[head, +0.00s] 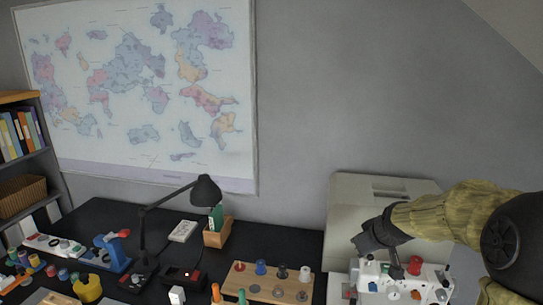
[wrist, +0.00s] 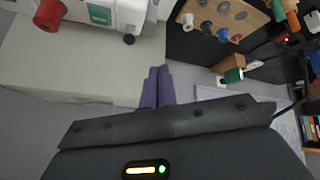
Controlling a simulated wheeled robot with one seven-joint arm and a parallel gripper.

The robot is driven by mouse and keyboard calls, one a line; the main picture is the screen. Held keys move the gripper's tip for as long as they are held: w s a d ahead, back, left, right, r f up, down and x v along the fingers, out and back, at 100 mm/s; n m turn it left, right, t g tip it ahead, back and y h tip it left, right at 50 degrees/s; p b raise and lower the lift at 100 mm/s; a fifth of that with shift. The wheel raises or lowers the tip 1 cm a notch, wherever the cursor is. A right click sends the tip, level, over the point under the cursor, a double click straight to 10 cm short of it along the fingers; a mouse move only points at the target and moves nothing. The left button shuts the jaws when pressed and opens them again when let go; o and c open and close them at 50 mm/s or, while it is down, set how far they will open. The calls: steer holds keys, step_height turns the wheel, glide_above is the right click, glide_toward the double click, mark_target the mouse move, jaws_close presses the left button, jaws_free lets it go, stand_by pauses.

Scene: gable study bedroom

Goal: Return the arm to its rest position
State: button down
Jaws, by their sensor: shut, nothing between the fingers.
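My arm, in a khaki sleeve, reaches in from the right of the head view. My dark gripper (head: 368,242) is at its end, in front of a cream box and above the left part of a white device. In the wrist view the two purple fingers of my gripper (wrist: 159,72) lie together, with nothing between them. The fingertips point toward the gap between the white device and the wooden rack. Whether the gripper touches anything below it cannot be told.
The white device (head: 405,284) with a red knob stands close under my arm; the cream box (head: 355,195) is behind. A wooden rack (head: 262,281) with spools, a black lamp (head: 205,190) and a wooden holder (head: 218,236) stand on the dark desk.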

steer(key=s+a+f+m+g+p, duration=0.1)
steer(key=s+a+g+p, duration=0.1)
steer(key=s+a, duration=0.4)
steer(key=s+a+f+m+g+p, duration=0.2)
steer(key=s+a, duration=0.4)
steer(key=s, duration=0.8)
steer(key=shift+s+m+g+p, duration=0.3)
steer(key=shift+p, duration=0.55)
